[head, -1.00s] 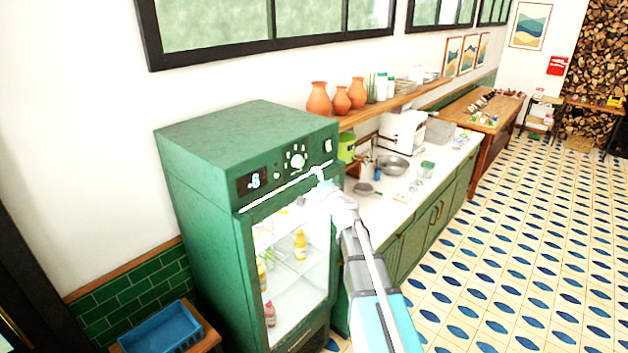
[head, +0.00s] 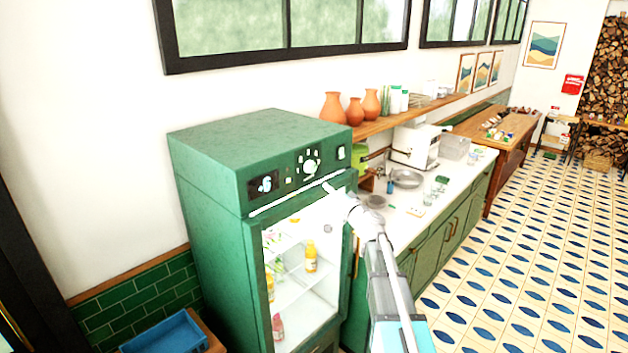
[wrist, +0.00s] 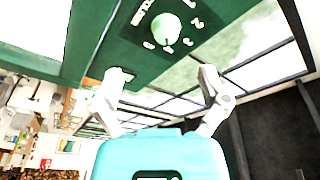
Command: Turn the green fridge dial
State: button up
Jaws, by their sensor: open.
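Bottles (head: 310,256) show inside the lit fridge, behind its glass front. A counter (head: 408,222) with a pan and jars runs to the right. A shelf with clay pots (head: 355,112) hangs above it. A blue tray (head: 165,335) sits at lower left. The tiled floor at right is clear.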

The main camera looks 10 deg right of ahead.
aim_at(313, 170)
jog(key=shift+d+f+n+y+b, duration=0.4)
jog(key=shift+d+n+y+b, duration=0.55)
jog(key=shift+n, duration=1.1)
jog(key=shift+d+f+n+y+b, duration=0.45)
jog(key=shift+n+y+b, duration=0.55)
jog(key=shift+n, duration=1.1)
jog(key=shift+d+f+n+y+b, duration=0.55)
jog(key=shift+n+b, duration=0.7)
jog(key=shift+n, duration=0.8)
jog(key=shift+d+r, duration=0.1)
jog(key=shift+r, duration=0.05)
jog(key=shift+w, duration=0.1)
jog(key=p+x, duration=0.5)
jog(key=x, duration=0.8)
jog(key=shift+w+a+r, duration=0.2)
jog(key=shift+a+r, duration=0.05)
jog(key=shift+r, duration=0.05)
jog(key=shift+c, duration=0.2)
